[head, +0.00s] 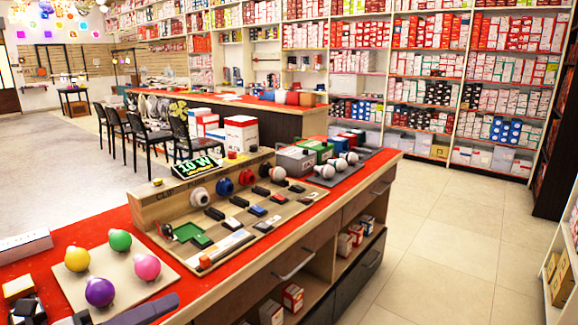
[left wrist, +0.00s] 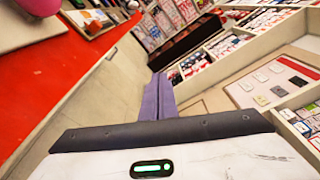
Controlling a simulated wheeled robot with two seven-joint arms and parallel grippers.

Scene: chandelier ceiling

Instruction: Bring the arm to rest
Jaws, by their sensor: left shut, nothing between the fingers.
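My left gripper (head: 160,303) shows at the bottom left of the head view, in front of the red-topped counter (head: 330,190). In the left wrist view its two fingers (left wrist: 158,98) are together, with nothing between them. They appear to be over the floor beside the counter's front edge, with no contact visible. Most of the left arm is out of the picture. My right gripper is not in view.
On the counter lie a board with colored bulbs (head: 130,274) and a wooden display board (head: 165,212) with switches and sockets. Drawer handles (head: 295,265) stick out from the counter's front. Open tiled floor (head: 440,240) lies to the right, before stocked shelves (head: 430,90).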

